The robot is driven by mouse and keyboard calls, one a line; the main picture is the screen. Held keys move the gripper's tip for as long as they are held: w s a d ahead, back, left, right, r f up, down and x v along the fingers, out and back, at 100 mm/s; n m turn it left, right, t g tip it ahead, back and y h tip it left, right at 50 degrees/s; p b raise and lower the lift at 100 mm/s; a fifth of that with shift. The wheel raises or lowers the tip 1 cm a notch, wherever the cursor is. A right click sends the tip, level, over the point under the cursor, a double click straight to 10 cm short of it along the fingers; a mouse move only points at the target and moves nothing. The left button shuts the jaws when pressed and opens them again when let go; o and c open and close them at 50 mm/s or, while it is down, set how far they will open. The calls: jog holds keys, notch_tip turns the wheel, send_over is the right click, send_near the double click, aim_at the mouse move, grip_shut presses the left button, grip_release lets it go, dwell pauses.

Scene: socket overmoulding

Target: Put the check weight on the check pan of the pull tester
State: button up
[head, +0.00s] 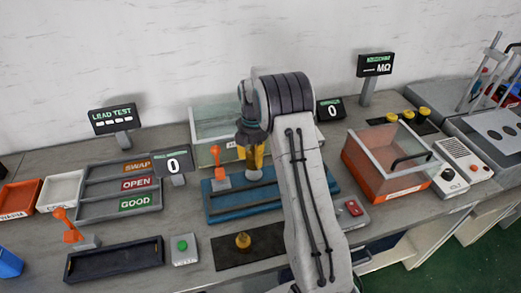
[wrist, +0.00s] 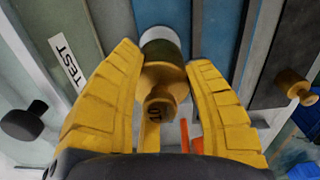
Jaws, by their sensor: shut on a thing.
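My gripper (head: 252,158) is over the blue pull tester (head: 228,208), pointing down. In the wrist view its yellow fingers (wrist: 165,120) are shut on a brass check weight (wrist: 160,80), with a dark marking on its knob. A pale round piece (wrist: 158,34), probably the check pan, shows just past the weight, partly covered by it. I cannot tell whether the weight touches it. The tester's orange lever (head: 220,160) stands left of my gripper.
A second brass weight (head: 243,242) stands on a black mat (head: 270,244) in front; it also shows in the wrist view (wrist: 292,84). A clear-walled box (head: 205,120) stands behind the tester. A displays reading 0 (head: 173,165) stands left. An orange bin (head: 375,172) is right.

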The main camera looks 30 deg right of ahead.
aim_at(253, 164)
jog(key=shift+w+a+f+p, duration=0.15)
jog(key=shift+f+p, duration=0.4)
jog(key=shift+p, duration=0.55)
jog(key=shift+f, duration=1.4)
jog(key=shift+f, duration=0.1)
jog(key=o, duration=1.2)
jog(key=shift+f, duration=0.1)
